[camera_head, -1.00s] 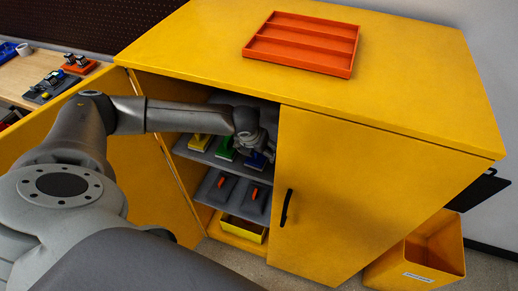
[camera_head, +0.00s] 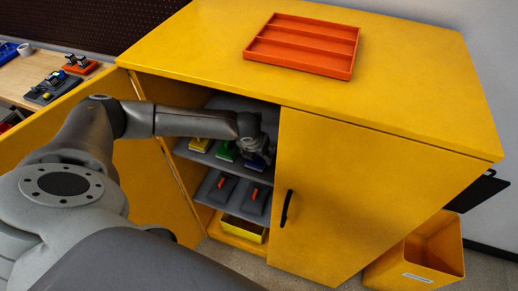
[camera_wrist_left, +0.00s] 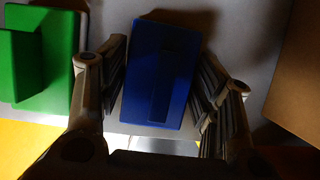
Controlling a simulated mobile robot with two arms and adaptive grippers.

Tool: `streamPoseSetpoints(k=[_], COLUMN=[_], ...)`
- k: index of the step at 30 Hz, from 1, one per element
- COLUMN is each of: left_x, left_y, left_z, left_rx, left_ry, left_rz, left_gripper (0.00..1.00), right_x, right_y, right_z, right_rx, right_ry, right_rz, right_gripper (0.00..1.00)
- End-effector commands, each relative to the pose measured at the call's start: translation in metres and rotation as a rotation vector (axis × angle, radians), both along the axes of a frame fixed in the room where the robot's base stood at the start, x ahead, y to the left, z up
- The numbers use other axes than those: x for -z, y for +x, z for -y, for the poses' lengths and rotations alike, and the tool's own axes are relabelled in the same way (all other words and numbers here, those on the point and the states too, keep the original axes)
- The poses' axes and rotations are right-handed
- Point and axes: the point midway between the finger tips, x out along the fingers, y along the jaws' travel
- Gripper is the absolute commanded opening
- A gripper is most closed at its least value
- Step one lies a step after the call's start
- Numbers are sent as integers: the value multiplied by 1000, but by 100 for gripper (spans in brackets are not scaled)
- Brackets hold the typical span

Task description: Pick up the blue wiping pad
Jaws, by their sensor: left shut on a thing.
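The blue wiping pad (camera_wrist_left: 158,75) is a flat blue block with a raised grip bar, seen in the middle of the left wrist view. It also shows in the head view (camera_head: 257,163), on the upper shelf (camera_head: 206,157) inside the yellow cabinet. My left gripper (camera_head: 264,152) reaches in through the open door side. In the left wrist view my left gripper (camera_wrist_left: 165,90) has one finger on each side of the pad and is shut on it. The pad appears at shelf level; whether it is lifted cannot be told. My right gripper is not in view.
A green pad (camera_wrist_left: 38,55) stands just left of the blue one, and a yellow pad (camera_head: 200,144) is farther left. The closed right door (camera_head: 345,205) is close beside my left gripper. Grey items with orange handles (camera_head: 222,189) lie on the lower shelf.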

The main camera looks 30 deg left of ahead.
Motion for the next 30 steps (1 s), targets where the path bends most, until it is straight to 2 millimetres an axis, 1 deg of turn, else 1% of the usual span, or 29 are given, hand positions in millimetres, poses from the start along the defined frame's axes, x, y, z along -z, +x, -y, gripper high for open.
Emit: streamPoseSetpoints(k=[6,10,14,16,19,23,30], left_x=[-2,-8,-22,-36,-32,-32,-32], left_y=[1,1,2,2,-21,-49,-105], left_z=[0,0,-1,-1,4,9,21], left_rx=[0,0,-1,0,4,3,3], left_ry=[0,1,0,-1,1,1,1], left_rz=[2,3,5,7,-3,-2,-2], left_gripper=[33,33,33,33,33,33,33], right_x=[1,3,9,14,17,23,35], right_y=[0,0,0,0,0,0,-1], right_z=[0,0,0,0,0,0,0], right_rx=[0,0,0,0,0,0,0], right_ry=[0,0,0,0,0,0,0], right_rz=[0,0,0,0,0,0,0], right_gripper=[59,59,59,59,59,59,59])
